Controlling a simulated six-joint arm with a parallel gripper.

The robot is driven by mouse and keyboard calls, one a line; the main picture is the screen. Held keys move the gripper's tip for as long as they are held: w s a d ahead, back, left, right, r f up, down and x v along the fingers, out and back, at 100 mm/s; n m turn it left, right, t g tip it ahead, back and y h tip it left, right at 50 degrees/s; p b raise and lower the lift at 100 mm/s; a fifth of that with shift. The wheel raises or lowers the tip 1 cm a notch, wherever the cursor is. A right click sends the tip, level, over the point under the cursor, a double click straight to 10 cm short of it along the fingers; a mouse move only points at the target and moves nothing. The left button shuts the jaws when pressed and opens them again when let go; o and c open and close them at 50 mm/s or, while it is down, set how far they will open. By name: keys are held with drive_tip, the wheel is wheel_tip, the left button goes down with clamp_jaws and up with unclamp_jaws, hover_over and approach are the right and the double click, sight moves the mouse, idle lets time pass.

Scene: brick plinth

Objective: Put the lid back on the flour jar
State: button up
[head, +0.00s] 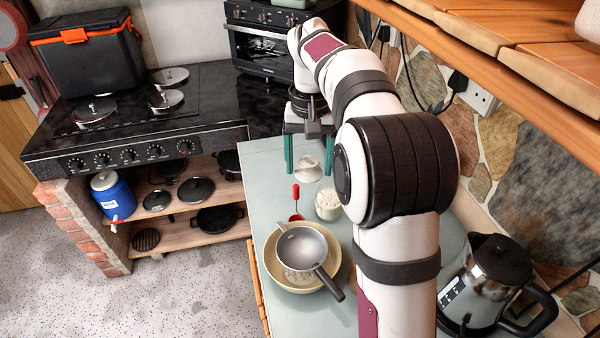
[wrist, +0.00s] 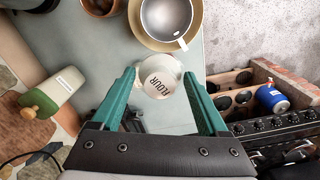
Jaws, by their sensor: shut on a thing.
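My gripper (head: 303,168) has its two green fingers pointing down over the pale worktop. It is shut on the white lid (head: 308,172), which hangs between the fingertips. In the wrist view, a round white piece marked FLOUR (wrist: 160,82) lies between my fingers (wrist: 160,75); it appears to be the lid. The flour jar (head: 328,205) stands open on the worktop, with white contents showing at its mouth. In the head view the lid is beyond the jar and slightly left, apart from it. In the wrist view the jar is mostly hidden behind the lid.
A red-handled scoop (head: 296,202) lies left of the jar. A cream bowl (head: 330,282) holds a grey pan or sieve (head: 302,250) nearer the camera. A kettle (head: 485,285) stands at right. A green-and-white bottle (wrist: 50,95) shows in the wrist view. The stove (head: 140,115) is at left.

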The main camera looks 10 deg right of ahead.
drive_tip(key=w+d+f+m, duration=0.6)
drive_tip(key=w+d+f, duration=0.3)
drive_tip(key=w, duration=0.1)
wheel_tip(320, 180, down, 6)
drive_tip(key=shift+s+f, duration=0.15)
drive_tip(key=shift+s, duration=0.05)
drive_tip(key=shift+f, duration=0.15)
idle(1.5)
drive_tip(key=o, duration=1.2)
drive_tip(key=shift+o, duration=0.2)
